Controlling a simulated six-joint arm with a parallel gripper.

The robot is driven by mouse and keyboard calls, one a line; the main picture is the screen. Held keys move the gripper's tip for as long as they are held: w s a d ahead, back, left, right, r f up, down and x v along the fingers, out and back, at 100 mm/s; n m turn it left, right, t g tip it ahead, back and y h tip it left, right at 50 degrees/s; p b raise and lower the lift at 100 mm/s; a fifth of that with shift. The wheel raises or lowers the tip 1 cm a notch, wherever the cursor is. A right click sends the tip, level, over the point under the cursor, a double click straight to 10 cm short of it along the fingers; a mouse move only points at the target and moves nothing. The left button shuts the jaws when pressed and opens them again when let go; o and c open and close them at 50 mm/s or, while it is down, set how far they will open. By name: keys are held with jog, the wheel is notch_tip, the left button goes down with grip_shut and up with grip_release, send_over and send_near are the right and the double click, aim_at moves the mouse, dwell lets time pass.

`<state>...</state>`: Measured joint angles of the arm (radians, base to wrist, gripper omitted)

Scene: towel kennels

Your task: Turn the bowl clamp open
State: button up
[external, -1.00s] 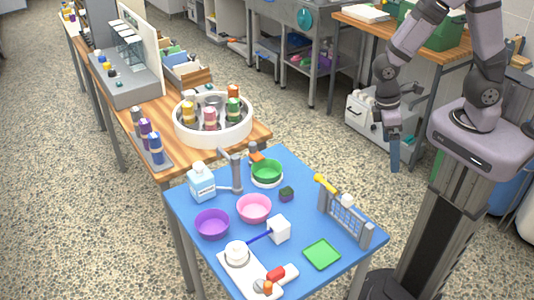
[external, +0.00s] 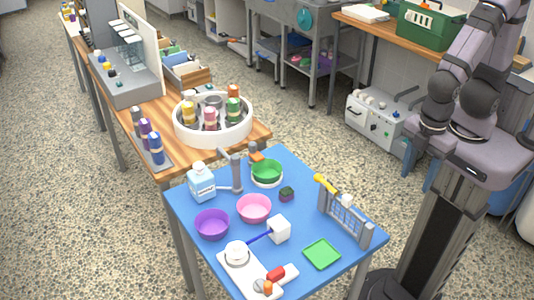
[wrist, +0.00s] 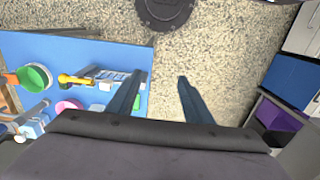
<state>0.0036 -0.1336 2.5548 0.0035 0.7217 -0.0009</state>
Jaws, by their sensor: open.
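A green bowl (external: 266,171) sits in a white ring at the back of the blue table, with an orange and grey piece (external: 256,153) just behind it. This may be the bowl clamp, but I cannot tell for sure. In the wrist view the green bowl (wrist: 33,78) is at the far left, with orange beside it. My gripper (wrist: 160,76) is open and empty, its two fingers apart over the floor just past the table edge. In the external view my gripper (external: 411,170) hangs right of the table, close to my base, well away from the bowl.
The blue table (external: 185,200) also holds a pink bowl (external: 254,208), a purple bowl (external: 212,224), a soap bottle (external: 202,184), a grey rack with a yellow handle (external: 345,218) and a green tray (external: 322,254). A wooden bench (external: 190,152) adjoins it. Open floor lies between table and base.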

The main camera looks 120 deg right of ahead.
aim_at(255, 143)
jog(key=w+d+f+m+y+b, duration=0.1)
jog(key=w+f+m+b, duration=0.1)
jog(key=w+m+b, duration=0.1)
jog(key=w+d+f+m+y+b, duration=0.1)
jog(key=w+d+f+m+b, duration=0.1)
jog(key=w+f+m+b, duration=0.1)
jog(key=w+d+f+m+y+b, duration=0.1)
jog(key=w+f+m+y+b, duration=0.1)
jog(key=m+b, duration=0.3)
jog(key=shift+w+d+f, duration=0.25)
jog(key=shift+w+f, duration=0.2)
jog(key=shift+w, duration=0.1)
jog(key=w+d+f+m+t+y+b, duration=0.1)
jog(key=w+d+f+m+t+b, duration=0.15)
jog(key=w+d+m+b, duration=0.5)
jog(key=w+d+f+m+t+y+b, duration=0.15)
jog(key=d+m+t, duration=0.25)
jog(key=d, duration=0.6)
jog(key=s+d+f+m+t+h+b, duration=0.1)
jog(key=s+d+m+t+h+b, duration=0.3)
jog(key=d, duration=0.7)
jog(key=s+d+f+m+t+h+p, duration=0.1)
jog(key=s+d+f+m+h, duration=0.15)
jog(key=d+m, duration=0.55)
jog(key=s+d+m+t+h+b, duration=0.2)
jog(key=s+d+m, duration=0.2)
jog(key=d, duration=0.9)
jog(key=shift+n, duration=0.25)
jog(key=shift+p+x, duration=0.8)
jog(key=shift+x, duration=3.2)
